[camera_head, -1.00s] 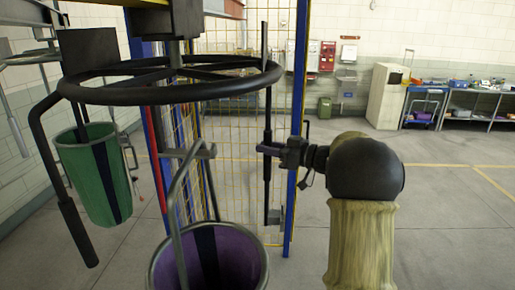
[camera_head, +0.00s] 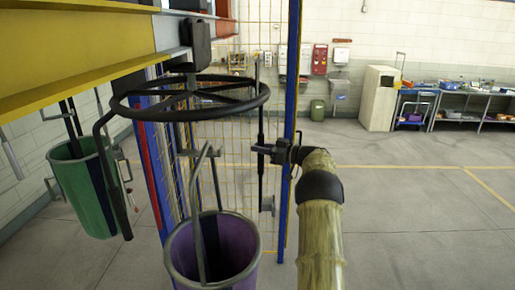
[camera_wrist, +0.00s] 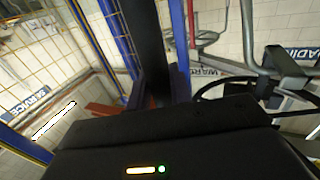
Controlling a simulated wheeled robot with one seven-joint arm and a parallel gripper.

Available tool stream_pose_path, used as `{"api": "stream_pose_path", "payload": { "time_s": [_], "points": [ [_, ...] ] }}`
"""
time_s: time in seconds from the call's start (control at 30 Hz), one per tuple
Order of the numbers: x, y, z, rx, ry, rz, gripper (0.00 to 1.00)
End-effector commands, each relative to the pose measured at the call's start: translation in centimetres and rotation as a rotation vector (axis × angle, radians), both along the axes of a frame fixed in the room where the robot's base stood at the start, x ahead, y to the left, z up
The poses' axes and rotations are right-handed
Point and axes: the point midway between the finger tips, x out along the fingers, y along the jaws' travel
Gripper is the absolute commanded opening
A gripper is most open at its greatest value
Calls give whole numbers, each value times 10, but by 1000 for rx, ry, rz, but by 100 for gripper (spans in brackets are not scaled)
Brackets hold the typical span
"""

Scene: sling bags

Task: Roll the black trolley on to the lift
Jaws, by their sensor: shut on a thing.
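The black trolley (camera_head: 190,96) hangs from above as a spoked black ring with rods reaching down. A black block (camera_head: 195,33) sits above its hub, under a rail. My gripper (camera_head: 264,150) is shut on the trolley's upright black rod at the ring's right side. In the wrist view a thick dark bar (camera_wrist: 143,45) rises beyond the gripper body; the fingertips are mostly hidden. What looks like the lift has blue posts (camera_head: 292,60) and yellow mesh (camera_head: 236,130), just behind the trolley.
A wide yellow beam (camera_head: 75,55) fills the upper left, close to the ring. A green bag (camera_head: 80,195) hangs at the left. Grey floor (camera_head: 410,220) is open at the right.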

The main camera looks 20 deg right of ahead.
Motion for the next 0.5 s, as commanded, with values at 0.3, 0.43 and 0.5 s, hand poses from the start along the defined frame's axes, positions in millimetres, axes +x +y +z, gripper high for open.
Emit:
{"api": "stream_pose_path", "payload": {
  "time_s": [0.3,0.43,0.5],
  "points": [
    [9,-7,1,1,-1,-3,0],
    [9,-7,0,0,0,-3,0],
    [9,-7,0,0,0,-3,0]
  ]
}}
